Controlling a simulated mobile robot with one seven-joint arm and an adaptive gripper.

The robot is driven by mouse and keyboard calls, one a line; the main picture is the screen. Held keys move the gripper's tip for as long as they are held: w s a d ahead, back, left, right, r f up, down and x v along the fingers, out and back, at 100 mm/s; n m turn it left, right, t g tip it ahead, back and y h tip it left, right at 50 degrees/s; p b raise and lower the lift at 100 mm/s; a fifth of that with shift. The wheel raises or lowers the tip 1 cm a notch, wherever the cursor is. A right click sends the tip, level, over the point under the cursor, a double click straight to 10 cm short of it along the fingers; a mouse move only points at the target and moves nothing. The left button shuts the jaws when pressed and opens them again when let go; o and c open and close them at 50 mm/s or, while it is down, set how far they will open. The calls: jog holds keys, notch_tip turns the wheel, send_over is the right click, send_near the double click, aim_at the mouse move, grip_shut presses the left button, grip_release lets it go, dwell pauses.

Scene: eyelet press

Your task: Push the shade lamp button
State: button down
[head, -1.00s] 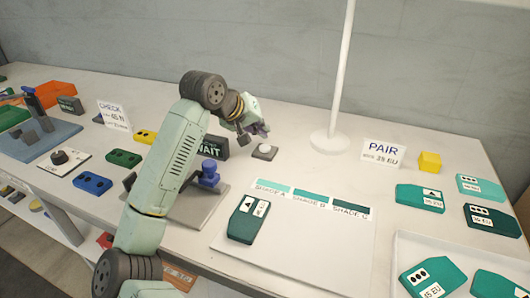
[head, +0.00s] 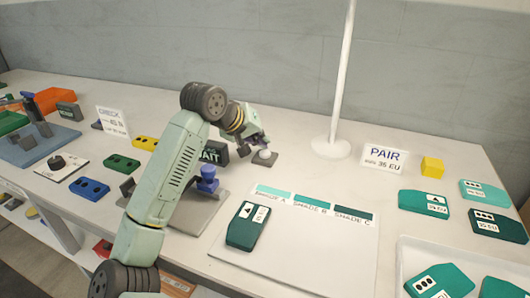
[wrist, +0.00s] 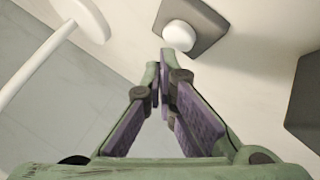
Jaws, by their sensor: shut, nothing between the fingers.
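The shade lamp button is a white round cap (head: 265,154) on a small dark grey square base (head: 265,162), on the table near the lamp foot. It also shows at the top of the wrist view as a white cap (wrist: 179,35) on its grey base (wrist: 212,22). My gripper (head: 260,146) is beside and just above the cap; whether it touches cannot be told. In the wrist view my gripper (wrist: 165,62) has its fingers closed together at the tips, empty, with the tips just short of the cap.
The white lamp pole (head: 342,75) and its round foot (head: 331,148) stand right of the button. The dark WAIT sign (head: 214,153) stands to the left. A white shade board (head: 310,250) with a green block (head: 247,226) lies in front. A PAIR card (head: 384,158) stands right.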

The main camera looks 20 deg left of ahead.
aim_at(262, 152)
jog(key=shift+f, duration=0.15)
dwell(0.5)
jog(key=shift+f+b, duration=0.35)
jog(key=shift+b, duration=0.55)
jog(key=shift+f+b, duration=0.25)
jog(key=shift+b, duration=0.05)
jog(key=shift+r, duration=0.75)
jog(key=shift+r+p, duration=1.05)
jog(key=shift+r, duration=1.95)
